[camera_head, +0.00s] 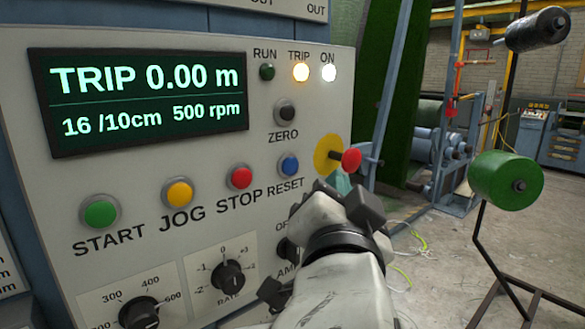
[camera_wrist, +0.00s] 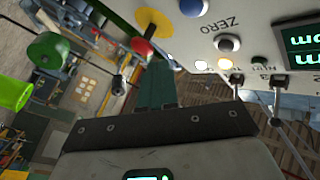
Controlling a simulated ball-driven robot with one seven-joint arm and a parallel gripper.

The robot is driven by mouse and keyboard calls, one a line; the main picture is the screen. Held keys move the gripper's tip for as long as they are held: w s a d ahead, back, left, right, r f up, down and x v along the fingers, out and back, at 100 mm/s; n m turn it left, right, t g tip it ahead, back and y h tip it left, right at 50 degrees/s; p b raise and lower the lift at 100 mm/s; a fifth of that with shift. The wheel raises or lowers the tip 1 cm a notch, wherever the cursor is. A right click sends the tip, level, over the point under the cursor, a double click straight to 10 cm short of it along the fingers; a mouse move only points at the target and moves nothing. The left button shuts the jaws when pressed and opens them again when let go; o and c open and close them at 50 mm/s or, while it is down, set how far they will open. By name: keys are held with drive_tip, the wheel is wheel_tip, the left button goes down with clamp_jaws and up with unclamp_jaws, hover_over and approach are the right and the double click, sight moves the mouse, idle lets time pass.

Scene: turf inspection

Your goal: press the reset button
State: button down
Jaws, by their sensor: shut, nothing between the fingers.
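The blue reset button (camera_head: 289,165) sits on the grey control panel (camera_head: 120,180), above the word RESET and to the right of the red stop button (camera_head: 239,177). It also shows at the top edge of the wrist view (camera_wrist: 192,7). My gripper (camera_head: 338,182) is shut and empty, lower right of the blue button and apart from it. Its teal fingers lie together in the wrist view (camera_wrist: 157,66), and my wrist partly hides them in the head view. The display (camera_head: 150,98) reads TRIP 0.00 m, and the TRIP lamp (camera_head: 300,72) is lit.
A red mushroom knob (camera_head: 351,160) on a yellow disc stands out from the panel, close above my fingers. The black zero button (camera_head: 285,112) is above the reset button. A green roller (camera_head: 506,180) on a dark stand is at right. Open floor lies between.

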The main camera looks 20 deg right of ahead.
drive_tip(key=shift+w+a+b, duration=0.15)
drive_tip(key=shift+w+a, duration=0.15)
drive_tip(key=shift+w, duration=0.6)
drive_tip(key=shift+w+a+b, duration=0.1)
drive_tip(key=shift+w+a, duration=0.2)
drive_tip(key=shift+w, duration=0.65)
drive_tip(key=shift+w+a+b, duration=0.15)
drive_tip(key=shift+w+a, duration=0.15)
drive_tip(key=shift+w, duration=0.6)
drive_tip(key=shift+w+a, duration=0.1)
drive_tip(key=shift+w, duration=0.3)
drive_tip(key=shift+w+a+b, duration=0.2)
drive_tip(key=shift+w+b, duration=0.25)
idle(0.6)
drive_tip(key=shift+s, duration=0.15)
idle(0.3)
drive_tip(key=shift+s+d, duration=0.3)
drive_tip(key=shift+s, duration=0.4)
drive_tip(key=shift+s, duration=0.1)
drive_tip(key=shift+s+d, duration=0.25)
drive_tip(key=shift+s, duration=0.5)
drive_tip(key=shift+s+d, duration=0.3)
drive_tip(key=shift+s, duration=0.5)
drive_tip(key=shift+s+d, duration=0.25)
drive_tip(key=shift+s, duration=0.5)
